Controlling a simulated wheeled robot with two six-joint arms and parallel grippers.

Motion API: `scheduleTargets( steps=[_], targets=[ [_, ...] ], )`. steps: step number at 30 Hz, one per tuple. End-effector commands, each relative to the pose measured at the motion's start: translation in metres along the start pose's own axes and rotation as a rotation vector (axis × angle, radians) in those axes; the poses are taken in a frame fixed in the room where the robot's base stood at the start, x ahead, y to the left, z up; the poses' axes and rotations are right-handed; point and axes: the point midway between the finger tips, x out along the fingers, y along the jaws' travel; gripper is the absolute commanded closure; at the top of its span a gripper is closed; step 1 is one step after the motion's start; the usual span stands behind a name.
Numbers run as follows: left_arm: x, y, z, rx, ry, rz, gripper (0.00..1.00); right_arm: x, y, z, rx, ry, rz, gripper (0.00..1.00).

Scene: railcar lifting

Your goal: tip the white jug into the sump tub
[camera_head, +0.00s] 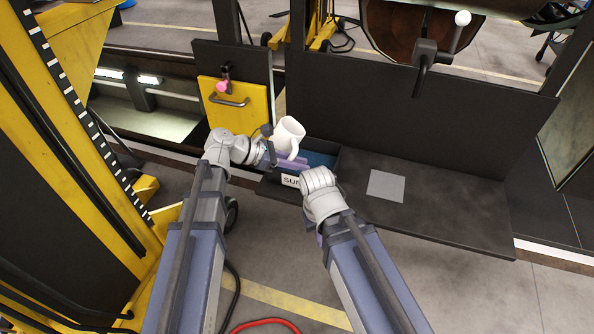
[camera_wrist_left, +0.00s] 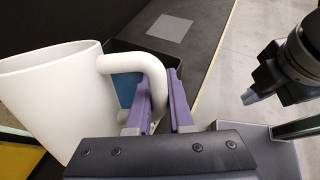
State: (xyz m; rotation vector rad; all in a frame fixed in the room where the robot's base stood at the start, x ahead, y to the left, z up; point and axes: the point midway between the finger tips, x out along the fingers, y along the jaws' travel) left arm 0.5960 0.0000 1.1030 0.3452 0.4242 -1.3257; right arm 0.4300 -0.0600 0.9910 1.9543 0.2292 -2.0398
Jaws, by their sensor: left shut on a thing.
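The white jug (camera_head: 288,134) is held up at the back left edge of the sump tub, its rim upward and a little tilted. My left gripper (camera_head: 287,160) is shut on the jug's handle. In the left wrist view the jug (camera_wrist_left: 62,105) fills the left side, and the purple fingers (camera_wrist_left: 160,105) close around the handle's lower part. The sump tub (camera_head: 290,181) is a dark open box with a white label and blue inside, partly hidden by my arms. My right gripper is mostly hidden behind its wrist; its dark tip (camera_wrist_left: 252,96) shows in the left wrist view, its jaws unclear.
The dark bench carries a grey square plate (camera_head: 386,186) to the right of the tub, with clear surface around it. A yellow panel (camera_head: 236,105) with a handle and a pink knob stands behind left. A dark upright board (camera_head: 430,120) backs the bench.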

Motion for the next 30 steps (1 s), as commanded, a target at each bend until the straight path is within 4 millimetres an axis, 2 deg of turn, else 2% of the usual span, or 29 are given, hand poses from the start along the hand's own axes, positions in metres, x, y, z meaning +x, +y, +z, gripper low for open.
scheduleTargets(
  steps=[1,18,30],
  targets=[
    [0.003,0.000,-0.004,-0.001,-0.030,0.001,1.00,0.010,-0.001,-0.001,0.000,0.000,0.000,1.00],
    [0.009,0.000,0.023,-0.002,-0.379,0.000,1.00,0.062,-0.006,-0.004,0.001,0.000,0.000,1.00],
    [0.008,0.000,0.035,-0.003,-0.501,0.000,1.00,0.078,-0.007,-0.005,0.001,0.000,0.000,1.00]
  ],
)
